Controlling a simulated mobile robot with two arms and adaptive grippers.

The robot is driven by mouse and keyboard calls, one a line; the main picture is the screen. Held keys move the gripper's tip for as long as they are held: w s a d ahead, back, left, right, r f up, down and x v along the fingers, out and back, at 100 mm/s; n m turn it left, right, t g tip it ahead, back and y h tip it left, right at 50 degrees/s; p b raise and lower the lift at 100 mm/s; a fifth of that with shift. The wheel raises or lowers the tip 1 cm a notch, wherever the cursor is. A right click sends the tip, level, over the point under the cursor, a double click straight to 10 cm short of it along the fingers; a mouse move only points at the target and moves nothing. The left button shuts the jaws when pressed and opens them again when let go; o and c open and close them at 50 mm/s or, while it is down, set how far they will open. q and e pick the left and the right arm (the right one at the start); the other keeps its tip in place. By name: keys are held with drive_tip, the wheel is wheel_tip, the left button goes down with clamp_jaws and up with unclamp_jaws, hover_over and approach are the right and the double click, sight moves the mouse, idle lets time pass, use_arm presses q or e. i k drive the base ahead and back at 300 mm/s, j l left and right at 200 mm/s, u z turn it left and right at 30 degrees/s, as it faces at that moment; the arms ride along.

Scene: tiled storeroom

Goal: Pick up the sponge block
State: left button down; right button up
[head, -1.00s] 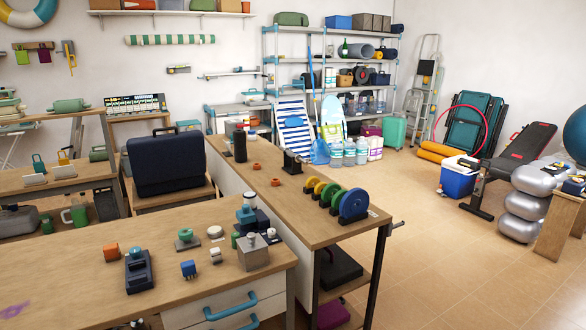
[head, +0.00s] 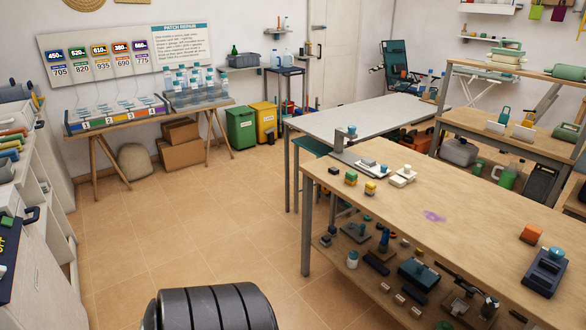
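No single thing is clearly the sponge block. Small block-like items lie on the wooden workbench at the right: an orange block (head: 532,233) near the right edge, a yellow block with a green top (head: 351,178), and a yellow block with a darker top (head: 370,188) near the far left corner. I cannot tell whether any of these is sponge. Neither of my grippers is in view.
The wooden workbench (head: 470,226) has a crowded lower shelf. A grey-topped table (head: 365,118) stands behind it. Green (head: 241,127) and yellow (head: 264,121) bins stand by the back wall. Tiled floor (head: 190,225) is open between.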

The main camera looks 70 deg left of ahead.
sight(350, 178)
drive_tip(key=u, duration=1.75)
